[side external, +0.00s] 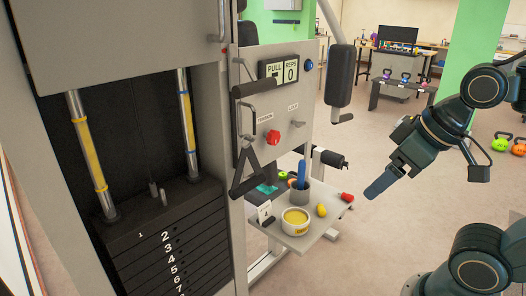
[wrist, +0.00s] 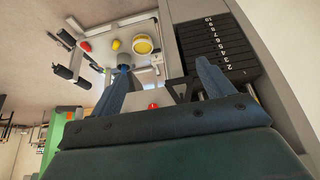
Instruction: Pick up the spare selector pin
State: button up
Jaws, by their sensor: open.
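No item is clearly identifiable as the spare selector pin. A small red piece (side external: 346,197) at the right edge of the side tray (side external: 300,243) may be it, but its shape is too small to tell. It also shows in the wrist view (wrist: 86,46). My gripper (side external: 378,188) is in the air right of the tray, apart from everything, blue fingers pointing down-left. In the wrist view its two fingers (wrist: 163,75) are spread wide with nothing held between them.
The tray holds a yellow-topped round tub (side external: 295,220), a yellow piece (side external: 321,210) and a grey cup (side external: 300,190) with a blue item standing in it. The numbered weight stack (side external: 170,240) and machine panel (side external: 272,110) stand left. A padded roller (side external: 328,157) sticks out behind the tray.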

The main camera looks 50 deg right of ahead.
jog(key=w+d+f+m+g+h, duration=0.1)
jog(key=w+d+f+m+g, duration=0.15)
jog(key=w+d+m, duration=1)
jog(key=w+d+f+m+g, duration=0.1)
jog(key=w+d+f+m, duration=0.1)
jog(key=d+f, duration=0.5)
jog(key=w+d+f+m+g+y, duration=0.1)
jog(key=w+d+f, duration=0.4)
jog(key=d, duration=0.7)
notch_tip(320, 180, down, 3)
jog(key=shift+d+r+m+g, duration=0.25)
jog(key=shift+m+g, duration=0.3)
jog(key=shift+m, duration=0.7)
jog(key=shift+f, duration=0.15)
send_over(346, 196)
jog(key=d, duration=0.1)
jog(key=shift+w+f, duration=0.15)
jog(key=shift+f, duration=1.95)
jog(key=shift+w+f, duration=0.15)
jog(key=shift+f, duration=1.9)
